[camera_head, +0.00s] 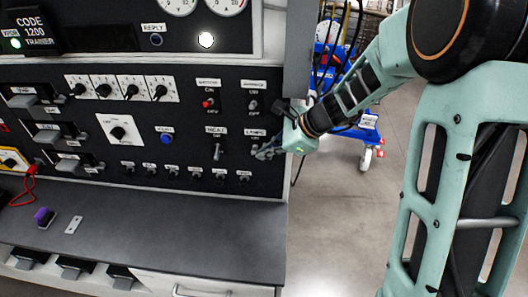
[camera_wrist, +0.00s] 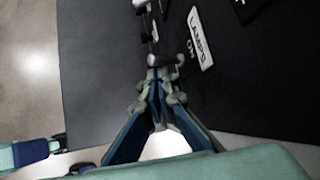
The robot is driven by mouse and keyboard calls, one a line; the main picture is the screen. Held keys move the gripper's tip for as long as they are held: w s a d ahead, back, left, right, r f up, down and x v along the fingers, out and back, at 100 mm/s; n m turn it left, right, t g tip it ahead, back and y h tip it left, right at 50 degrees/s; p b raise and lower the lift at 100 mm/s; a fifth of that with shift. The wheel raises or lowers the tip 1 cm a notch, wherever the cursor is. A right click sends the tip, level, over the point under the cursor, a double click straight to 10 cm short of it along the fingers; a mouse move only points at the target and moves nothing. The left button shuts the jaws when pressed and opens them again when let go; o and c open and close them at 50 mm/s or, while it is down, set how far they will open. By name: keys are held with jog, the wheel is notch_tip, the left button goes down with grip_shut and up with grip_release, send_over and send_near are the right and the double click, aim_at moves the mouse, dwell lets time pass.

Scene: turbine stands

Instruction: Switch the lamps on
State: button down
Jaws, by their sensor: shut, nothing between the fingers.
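The lamps switch is at the right edge of the dark control panel (camera_head: 180,135), under the white LAMPS label (camera_head: 255,132). The label also shows in the wrist view (camera_wrist: 200,38), with ON printed below it. My gripper (camera_head: 264,153) is shut and empty, its fingertips at the panel just below the label. In the wrist view the shut fingertips (camera_wrist: 160,78) are right at a small metallic switch lever (camera_wrist: 166,60) beside the label. I cannot tell whether they touch it. The lever's position is partly hidden by the fingers.
The HEAT toggle (camera_head: 217,151) is close to the left of my gripper. A row of small toggles (camera_head: 196,173) runs below. A grey desk top (camera_head: 140,235) juts out under the panel. Open floor and a blue wheeled cart (camera_head: 365,130) are to the right.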

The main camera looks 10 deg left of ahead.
jog(key=shift+a+r, duration=0.2)
jog(key=shift+r, duration=0.2)
jog(key=s+d, duration=0.4)
jog(key=d, duration=0.8)
jog(key=shift+d+r, duration=0.3)
jog(key=shift+d, duration=0.05)
jog(key=shift+a+r, duration=0.1)
